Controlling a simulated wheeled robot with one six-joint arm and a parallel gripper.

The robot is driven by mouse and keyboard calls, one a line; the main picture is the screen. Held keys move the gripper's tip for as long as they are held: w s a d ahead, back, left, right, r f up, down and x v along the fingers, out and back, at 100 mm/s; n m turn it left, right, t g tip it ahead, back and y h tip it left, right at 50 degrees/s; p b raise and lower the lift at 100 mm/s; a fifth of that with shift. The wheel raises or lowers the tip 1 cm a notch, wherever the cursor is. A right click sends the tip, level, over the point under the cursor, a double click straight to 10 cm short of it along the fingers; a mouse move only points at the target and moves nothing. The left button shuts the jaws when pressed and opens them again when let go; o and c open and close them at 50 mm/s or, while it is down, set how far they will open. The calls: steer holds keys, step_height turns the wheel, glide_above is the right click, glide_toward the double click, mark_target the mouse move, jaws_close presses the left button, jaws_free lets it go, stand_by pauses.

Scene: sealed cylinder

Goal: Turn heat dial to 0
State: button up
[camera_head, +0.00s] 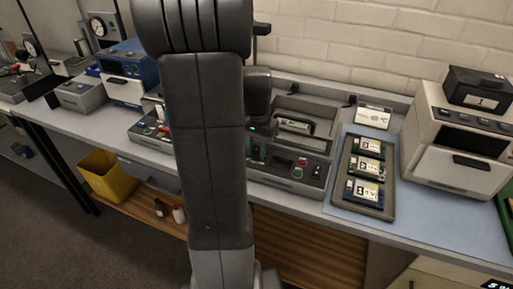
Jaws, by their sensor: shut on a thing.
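My gripper (257,152) is low over the front panel of the grey machine (283,184) in the middle of the bench, partly hidden by my own arm. Its jaws are shut on what appears to be the heat dial. The dial itself is covered by the gripper and arm, so its setting cannot be read. To the right of the gripper, the panel shows a red button (302,162) and a green button (298,173). The machine has an open recessed top with a part in it.
A dark tray (383,207) with several labelled boards lies on a blue mat (345,210) to the right. A beige oven-like unit (456,150) carries a black box (481,89). A small white display (373,117) stands behind. A blue unit (125,72) is at left.

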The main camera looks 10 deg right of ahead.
mark_target(257, 151)
steer(key=n, duration=0.5)
steer(key=shift+p, duration=0.3)
steer(key=n, duration=0.5)
steer(key=shift+n, duration=0.4)
steer(key=n, duration=0.5)
steer(key=shift+n+p, duration=0.3)
steer(key=shift+n, duration=2.3)
steer(key=shift+d, duration=0.1)
steer(key=o, duration=1)
steer(key=shift+r, duration=0.1)
step_height(257, 151, up, 14)
